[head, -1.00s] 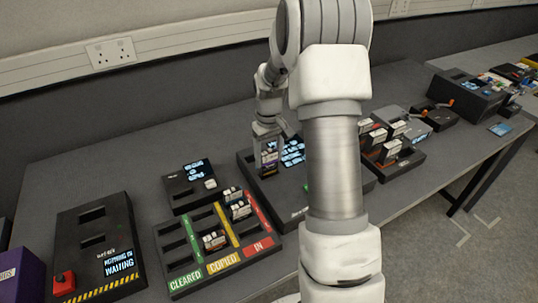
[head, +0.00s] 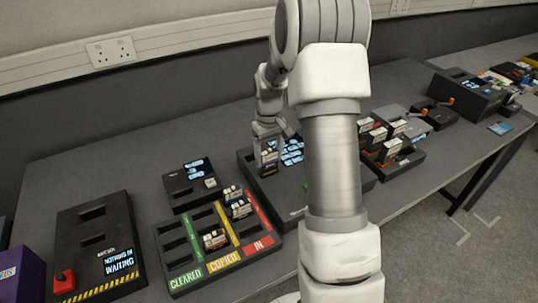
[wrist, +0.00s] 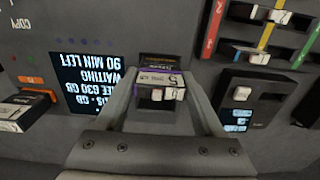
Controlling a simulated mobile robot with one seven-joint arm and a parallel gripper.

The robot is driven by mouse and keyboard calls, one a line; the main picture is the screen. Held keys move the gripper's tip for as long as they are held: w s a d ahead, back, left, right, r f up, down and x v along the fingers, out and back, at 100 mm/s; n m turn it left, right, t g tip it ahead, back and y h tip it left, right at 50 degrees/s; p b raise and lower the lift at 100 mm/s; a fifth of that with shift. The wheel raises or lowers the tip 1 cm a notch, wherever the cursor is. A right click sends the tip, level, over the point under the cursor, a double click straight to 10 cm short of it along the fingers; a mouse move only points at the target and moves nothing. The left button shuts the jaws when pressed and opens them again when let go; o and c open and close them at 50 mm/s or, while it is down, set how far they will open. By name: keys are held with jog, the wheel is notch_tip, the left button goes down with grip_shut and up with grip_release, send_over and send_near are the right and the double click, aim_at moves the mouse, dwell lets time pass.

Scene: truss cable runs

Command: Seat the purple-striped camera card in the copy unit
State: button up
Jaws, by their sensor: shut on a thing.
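The purple-striped camera card (wrist: 158,78) is between the fingers of my gripper (wrist: 160,97) in the wrist view, its labelled end towards the camera. In the head view my gripper (head: 268,155) points down over the left part of the dark copy unit (head: 288,205), and the card (head: 270,168) shows below the fingers. The card is at the copy unit's top face, beside the lit screen (wrist: 87,82); its lower end is hidden, so I cannot tell how deep it sits. Another card (wrist: 25,108) with an orange mark stands in the unit.
A sorting tray (head: 177,283) with cleared, copied and in lanes stands left of the copy unit, holding several cards. A small reader (head: 180,190) with a screen is behind it. A card rack (head: 412,160) stands to the right. A box with a red button (head: 64,281) is far left.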

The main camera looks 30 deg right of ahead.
aim_at(269, 149)
jog(key=shift+f+b, duration=0.9)
jog(key=shift+f, duration=0.65)
dwell(1.6)
jog(key=o, duration=1.4)
jog(key=shift+r+p, duration=2.7)
jog(key=shift+r, duration=1.1)
